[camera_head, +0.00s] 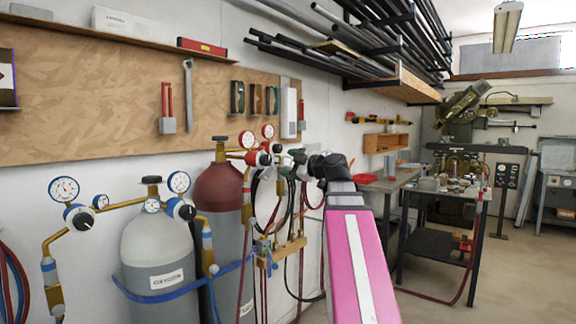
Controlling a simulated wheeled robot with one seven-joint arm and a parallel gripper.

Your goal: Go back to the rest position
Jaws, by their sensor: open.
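My pink arm link (352,262) reaches up from the bottom of the head view to a dark wrist (332,168). My gripper (302,158) is at the far end, small and partly lost against the hoses and gauges behind it. It is open, and I see nothing held in it. I cannot tell how far it is from the gas fittings, or whether it touches them.
A maroon cylinder (219,188) and a grey oxygen cylinder (158,245) with gauges stand by the left wall. A workbench (398,181) is right of my arm, with a machine (462,125) beyond. Steel bars (385,50) lie on an overhead rack. Floor at lower right is clear.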

